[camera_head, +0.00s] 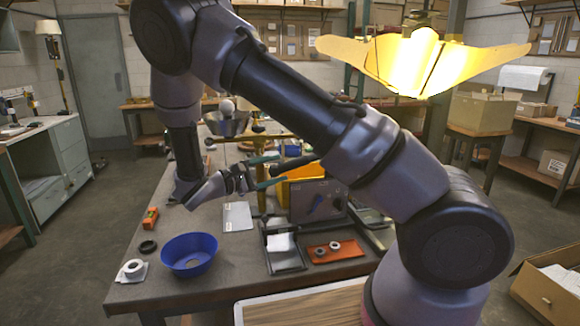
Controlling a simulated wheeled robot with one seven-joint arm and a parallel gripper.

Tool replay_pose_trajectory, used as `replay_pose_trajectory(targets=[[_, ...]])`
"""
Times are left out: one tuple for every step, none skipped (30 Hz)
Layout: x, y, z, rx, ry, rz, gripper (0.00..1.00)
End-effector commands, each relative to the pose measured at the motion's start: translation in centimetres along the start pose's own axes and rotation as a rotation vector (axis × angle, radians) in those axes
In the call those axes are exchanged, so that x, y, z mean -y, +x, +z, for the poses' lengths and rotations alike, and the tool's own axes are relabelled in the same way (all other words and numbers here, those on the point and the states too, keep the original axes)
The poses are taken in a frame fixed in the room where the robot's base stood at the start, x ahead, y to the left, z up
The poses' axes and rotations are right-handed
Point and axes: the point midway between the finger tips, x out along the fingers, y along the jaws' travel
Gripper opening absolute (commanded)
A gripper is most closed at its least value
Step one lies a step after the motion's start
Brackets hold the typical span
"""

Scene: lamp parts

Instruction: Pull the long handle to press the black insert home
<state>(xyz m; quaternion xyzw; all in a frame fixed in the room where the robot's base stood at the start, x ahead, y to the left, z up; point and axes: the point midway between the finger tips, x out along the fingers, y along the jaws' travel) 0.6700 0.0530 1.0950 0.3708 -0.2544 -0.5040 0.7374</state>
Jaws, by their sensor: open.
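My gripper (281,169) is over the far middle of the workbench, its two teal fingers open and pointing right. A long black handle (300,161) slants up to the right from between the fingers in the picture. Whether the fingers touch it, I cannot tell. A brass-coloured post (262,196) and crossbar (250,137) stand close by, partly hidden behind my gripper and arm. The black insert and its seat cannot be made out here.
On the workbench (225,275) are a blue bowl (188,254), a black ring (148,247), a white ring (133,268), an orange tool (150,217), a dark tray (287,262) and an orange mat (345,247). A lit lamp shade (420,62) hangs upper right.

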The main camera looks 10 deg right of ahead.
Motion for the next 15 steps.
replay_pose_trajectory(targets=[[0.0,1.1,0.1,0.004,-0.001,-0.003,0.66],[0.0,1.6,0.1,0.004,-0.001,-0.003,0.66],[0.0,2.3,0.1,0.003,-0.001,-0.002,0.66],[0.1,2.8,0.1,0.003,-0.002,-0.002,0.66],[0.1,3.3,0.1,0.003,-0.002,-0.003,0.66],[0.1,3.8,0.1,0.003,-0.001,-0.003,0.66],[0.0,4.2,0.0,0.002,-0.001,-0.002,0.66],[0.0,4.5,0.0,0.001,-0.001,-0.002,0.66],[0.0,4.8,0.0,0.001,-0.001,-0.002,0.66],[0.0,5.0,0.0,0.002,-0.001,-0.002,0.66],[0.1,5.2,0.0,0.002,-0.001,-0.002,0.66],[0.1,5.4,0.0,0.001,-0.001,-0.002,0.66],[0.1,5.5,0.0,0.001,-0.001,-0.002,0.66],[0.1,5.5,0.0,0.0,-0.001,-0.002,0.66],[0.1,5.6,0.0,0.0,-0.001,-0.002,0.66]])
